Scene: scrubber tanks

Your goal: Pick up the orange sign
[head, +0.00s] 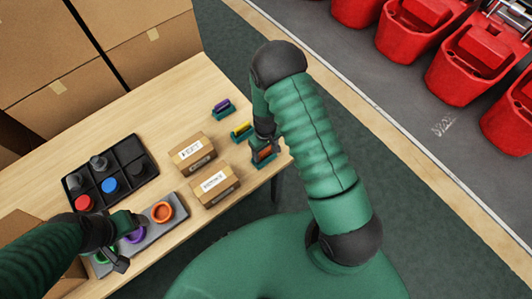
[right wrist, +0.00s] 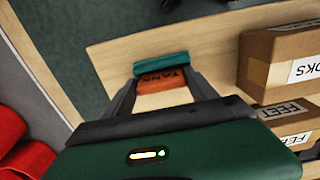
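The orange sign (head: 264,154), in a teal holder, stands near the table's right edge in the head view. In the right wrist view the orange sign (right wrist: 163,81) shows dark lettering reading "TANK", with the teal holder behind it. My right gripper (right wrist: 163,78) has its fingers spread wide, one at each end of the sign; whether they touch it I cannot tell. In the head view my right gripper (head: 264,143) is at the sign and partly hides it. My left gripper (head: 120,260) is over the grey tray's front, by a purple round piece; its fingers are unclear.
Purple (head: 222,107) and yellow (head: 242,130) signs in teal holders stand farther back. Two labelled cardboard boxes (head: 215,185) are left of the orange sign. A black tray (head: 128,153) and a grey tray (head: 178,212) hold round pieces. Red tanks (head: 460,72) stand beyond the aisle.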

